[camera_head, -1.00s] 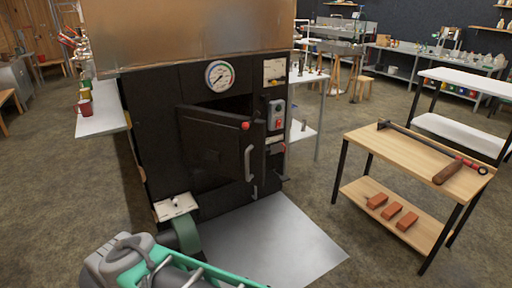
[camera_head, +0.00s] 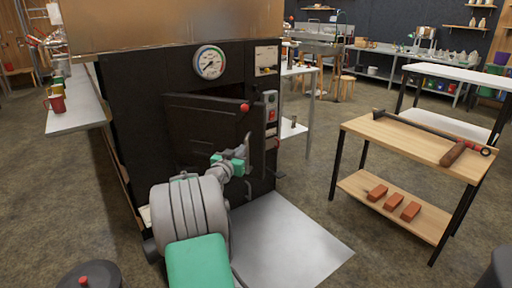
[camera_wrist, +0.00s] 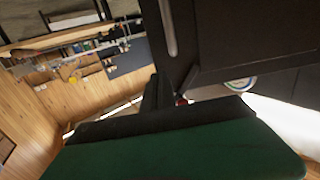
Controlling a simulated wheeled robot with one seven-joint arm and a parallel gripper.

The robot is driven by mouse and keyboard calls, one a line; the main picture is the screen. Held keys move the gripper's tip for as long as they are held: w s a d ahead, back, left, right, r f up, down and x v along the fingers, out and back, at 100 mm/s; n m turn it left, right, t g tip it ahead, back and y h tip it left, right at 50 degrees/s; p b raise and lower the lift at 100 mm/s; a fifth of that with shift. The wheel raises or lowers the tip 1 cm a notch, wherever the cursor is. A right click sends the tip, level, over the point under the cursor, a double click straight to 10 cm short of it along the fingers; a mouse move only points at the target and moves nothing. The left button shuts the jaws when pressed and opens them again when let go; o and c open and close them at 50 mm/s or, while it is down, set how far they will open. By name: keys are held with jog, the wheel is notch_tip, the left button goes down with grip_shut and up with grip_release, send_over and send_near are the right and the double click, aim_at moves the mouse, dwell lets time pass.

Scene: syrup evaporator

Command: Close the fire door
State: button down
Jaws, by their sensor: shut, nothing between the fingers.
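The black fire door (camera_head: 200,130) on the front of the dark firebox stands partly open, with a dark gap above its top edge. A red knob (camera_head: 244,107) shows at its upper right corner. My gripper (camera_head: 243,153) is shut and empty, in front of the door's right part; whether it touches the door cannot be told.
A round gauge (camera_head: 209,62) and a switch panel (camera_head: 270,105) are on the firebox. A metal floor plate (camera_head: 290,245) lies in front. A wooden table (camera_head: 405,140) with a long tool (camera_head: 425,133) and bricks (camera_head: 410,211) below stands right. Floor between them is free.

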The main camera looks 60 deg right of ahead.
aim_at(259, 130)
jog(key=d, duration=0.4)
jog(key=d+b, duration=0.1)
jog(key=d, duration=0.4)
jog(key=w+d, duration=0.1)
jog(key=d, duration=0.4)
jog(key=shift+d+r, duration=0.1)
jog(key=shift+r, duration=0.15)
jog(key=shift+w, duration=0.15)
